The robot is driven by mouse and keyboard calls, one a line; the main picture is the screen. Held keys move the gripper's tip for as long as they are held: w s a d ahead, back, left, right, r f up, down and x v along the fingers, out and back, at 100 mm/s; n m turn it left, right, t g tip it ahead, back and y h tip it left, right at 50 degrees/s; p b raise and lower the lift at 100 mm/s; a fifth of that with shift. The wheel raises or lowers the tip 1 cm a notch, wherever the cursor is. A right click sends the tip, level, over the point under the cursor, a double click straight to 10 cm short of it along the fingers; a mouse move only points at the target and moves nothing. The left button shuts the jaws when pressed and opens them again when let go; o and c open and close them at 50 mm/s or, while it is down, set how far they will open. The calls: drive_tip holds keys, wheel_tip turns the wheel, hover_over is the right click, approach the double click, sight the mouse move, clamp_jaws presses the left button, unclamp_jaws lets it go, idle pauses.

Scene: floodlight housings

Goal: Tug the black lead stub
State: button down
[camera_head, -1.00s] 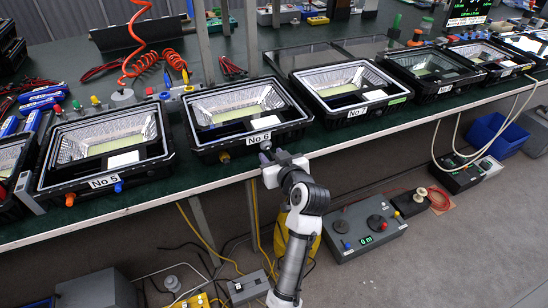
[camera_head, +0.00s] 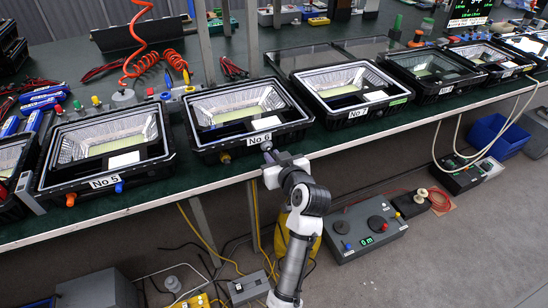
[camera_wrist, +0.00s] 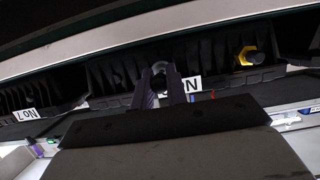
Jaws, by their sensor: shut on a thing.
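Floodlight housing No 6 (camera_head: 205,145) sits at the bench's front edge, its label (camera_head: 258,138) facing out. My gripper (camera_head: 270,156) is at its front wall, right of the orange gland (camera_head: 225,158). In the wrist view, my gripper (camera_wrist: 161,84) has its two fingers close together at a dark round part, shut on the black lead stub (camera_wrist: 161,88). The stub is small and dark there, mostly hidden by the fingers. The orange gland (camera_wrist: 245,56) shows to the right in that view.
Housing No 5 (camera_head: 60,183) stands to the left and No 7 (camera_head: 345,112) to the right, close beside. The bench edge (camera_head: 215,182) runs below my gripper. A grey test box (camera_head: 350,245) and cables lie on the floor.

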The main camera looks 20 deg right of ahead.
drive_tip(key=c, duration=1.3)
unclamp_jaws()
drive_tip(key=shift+s, duration=0.15)
drive_tip(key=b+v, duration=0.1)
drive_tip(key=v, duration=1.2)
drive_tip(key=shift+s+r, duration=0.15)
drive_tip(key=shift+s, duration=0.15)
